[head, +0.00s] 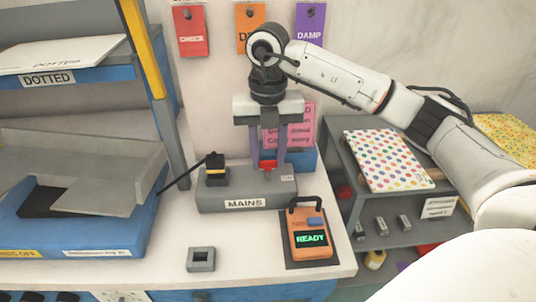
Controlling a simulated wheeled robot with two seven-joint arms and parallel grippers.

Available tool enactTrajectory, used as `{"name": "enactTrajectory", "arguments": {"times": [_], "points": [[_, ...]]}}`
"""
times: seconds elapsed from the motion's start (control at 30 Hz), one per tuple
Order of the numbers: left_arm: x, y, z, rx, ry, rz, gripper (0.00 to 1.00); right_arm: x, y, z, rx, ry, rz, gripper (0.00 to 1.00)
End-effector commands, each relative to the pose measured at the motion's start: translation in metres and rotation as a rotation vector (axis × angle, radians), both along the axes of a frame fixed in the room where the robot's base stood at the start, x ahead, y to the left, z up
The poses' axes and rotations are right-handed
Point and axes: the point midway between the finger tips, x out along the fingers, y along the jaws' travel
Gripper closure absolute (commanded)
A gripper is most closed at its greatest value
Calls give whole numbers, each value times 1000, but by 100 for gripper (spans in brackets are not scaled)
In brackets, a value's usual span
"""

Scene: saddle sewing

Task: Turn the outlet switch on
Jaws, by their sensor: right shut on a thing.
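The outlet is a grey box labelled MAINS (245,203) on the white worktop. A red switch (268,164) stands on its top right, beside a small label that seems to read ON. My right gripper (268,162) reaches down from above with its fingers at the red switch and is shut on it. The fingers partly hide the switch, so its exact position is hard to tell. A black plug with a yellow band (216,166) sits on the left of the box, with a black cord running left. My left gripper is not in view.
An orange device reading READY (311,238) lies on a dark mat at the front right. A small grey square block (201,259) stands in front. A blue and grey machine (75,215) fills the left. A polka-dot sheet (385,158) lies on the right-hand shelf. Coloured tags hang behind.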

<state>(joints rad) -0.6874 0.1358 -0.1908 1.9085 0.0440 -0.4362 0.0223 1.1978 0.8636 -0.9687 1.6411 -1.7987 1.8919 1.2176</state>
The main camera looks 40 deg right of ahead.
Motion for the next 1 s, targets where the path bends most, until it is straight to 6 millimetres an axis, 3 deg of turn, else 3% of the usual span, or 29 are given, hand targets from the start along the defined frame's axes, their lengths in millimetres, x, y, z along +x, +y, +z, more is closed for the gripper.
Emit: {"name": "enactTrajectory", "arguments": {"times": [0.47, 0.5, 0.6, 1.0], "points": [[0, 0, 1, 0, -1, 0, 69, 1, -1, 2, 0, -6, -20, 90], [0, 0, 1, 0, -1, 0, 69, 1, -1, 2, 0, -6, -20, 66], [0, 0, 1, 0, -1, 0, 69, 1, -1, 1, 0, -5, -19, 49], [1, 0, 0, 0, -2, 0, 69, 1, 0, 8, 0, -4, -16, 48]]}}
